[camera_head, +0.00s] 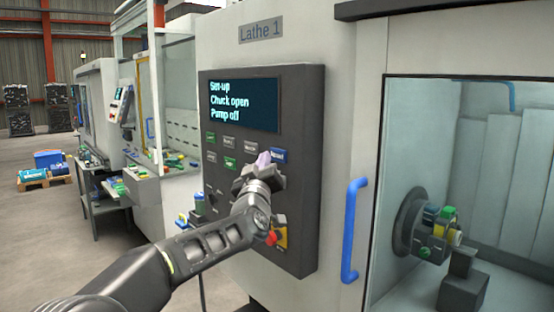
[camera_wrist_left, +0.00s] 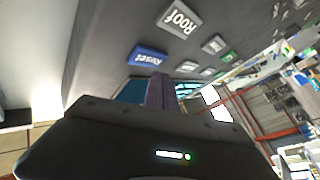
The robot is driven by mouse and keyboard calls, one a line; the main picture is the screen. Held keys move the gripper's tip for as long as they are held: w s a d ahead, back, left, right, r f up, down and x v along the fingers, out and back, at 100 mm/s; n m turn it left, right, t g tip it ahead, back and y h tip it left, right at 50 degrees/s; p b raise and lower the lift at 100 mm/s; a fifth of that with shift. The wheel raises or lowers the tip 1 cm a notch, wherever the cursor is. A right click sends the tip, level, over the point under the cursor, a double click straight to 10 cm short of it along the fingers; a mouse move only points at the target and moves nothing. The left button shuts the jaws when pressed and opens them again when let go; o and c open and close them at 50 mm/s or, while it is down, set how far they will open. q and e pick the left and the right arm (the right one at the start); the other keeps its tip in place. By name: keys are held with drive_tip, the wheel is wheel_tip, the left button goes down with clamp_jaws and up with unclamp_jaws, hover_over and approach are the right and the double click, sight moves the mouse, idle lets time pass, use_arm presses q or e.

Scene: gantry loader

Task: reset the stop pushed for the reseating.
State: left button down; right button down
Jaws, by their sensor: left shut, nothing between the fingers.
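The red stop knob (camera_head: 271,238) sits on a yellow plate low on the dark control panel (camera_head: 297,215) of Lathe 1. My left wrist partly covers it, and I cannot tell whether it is pushed in. The blue Reset button (camera_head: 278,155) is below the screen; it also shows in the left wrist view (camera_wrist_left: 149,57). My left gripper (camera_head: 263,160) is shut and empty, its fingertips close to the panel just left of the Reset button. The shut fingers show in the left wrist view (camera_wrist_left: 160,92); contact with the panel cannot be told. My right gripper is not in view.
The screen (camera_head: 243,105) reads "Set-up, Chuck open, Pump off". Several other buttons surround Reset, including a grey Roof button (camera_wrist_left: 180,18). A blue door handle (camera_head: 353,230) stands out right of the panel. Behind the window is a chuck (camera_head: 408,222) with coloured parts.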

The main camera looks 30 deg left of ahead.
use_arm(q)
drive_tip(key=s+b, duration=0.1)
drive_tip(key=s, duration=0.1)
drive_tip(key=s+a+b, duration=0.1)
drive_tip(key=s+b, duration=0.1)
drive_tip(key=shift+a, duration=0.1)
idle(0.8)
drive_tip(key=shift+f, duration=0.1)
